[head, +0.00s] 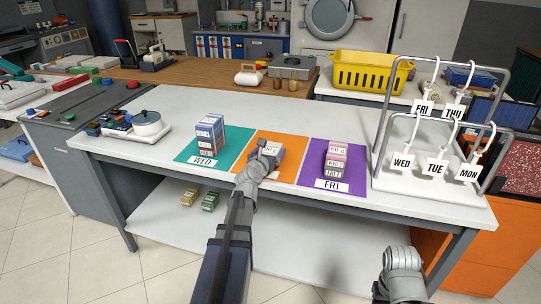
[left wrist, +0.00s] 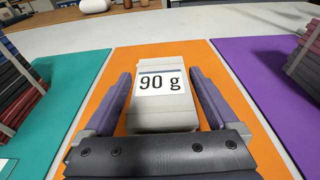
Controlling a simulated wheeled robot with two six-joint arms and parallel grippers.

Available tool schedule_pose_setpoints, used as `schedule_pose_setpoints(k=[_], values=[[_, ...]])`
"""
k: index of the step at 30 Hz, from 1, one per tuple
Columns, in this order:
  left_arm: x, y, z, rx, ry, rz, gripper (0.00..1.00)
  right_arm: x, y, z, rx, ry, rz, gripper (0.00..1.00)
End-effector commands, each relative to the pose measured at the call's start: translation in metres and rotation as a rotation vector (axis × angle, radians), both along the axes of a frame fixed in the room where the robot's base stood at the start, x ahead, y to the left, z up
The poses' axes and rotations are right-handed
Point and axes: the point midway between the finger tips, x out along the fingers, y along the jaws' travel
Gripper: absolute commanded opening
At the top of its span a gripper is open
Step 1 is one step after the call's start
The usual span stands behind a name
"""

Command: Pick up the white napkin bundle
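The white napkin bundle (left wrist: 160,108), a pale block with a "90 g" label, lies on the orange mat (head: 290,168). In the head view the bundle (head: 272,148) is partly hidden by my left gripper (head: 261,162). In the left wrist view my left gripper (left wrist: 160,95) is open, with one dark finger on each side of the bundle. Narrow gaps show between the fingers and the bundle's sides. Part of my right arm shows at the bottom right of the head view, but its gripper is not visible.
A blue-and-red stack (head: 208,134) stands on the teal mat (head: 189,151), left of the orange one. A tag rack (head: 400,181) stands at the counter's right end.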

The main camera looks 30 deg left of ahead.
Motion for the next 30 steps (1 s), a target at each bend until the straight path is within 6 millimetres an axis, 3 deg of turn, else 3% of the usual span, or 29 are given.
schedule_pose_setpoints(k=[2, 19, 30], values=[[-0.0001, 0.0001, 0.0, 0.0, 0.0, 0.0, 0.83, 0.0, 0.0, 0.0, 0.0, 0.0, 0.0, 0.5], [-0.0003, 0.0, -0.0002, 0.0, 0.0, 0.0, 0.19, 0.0, 0.0, -0.0001, 0.0, 0.0, 0.0, 0.5], [-0.0002, 0.0, 0.0049, 0.0, 0.0, 0.0, 0.19, 0.0, 0.0, 0.0049, 0.0, 0.0, 0.0, 0.5]])
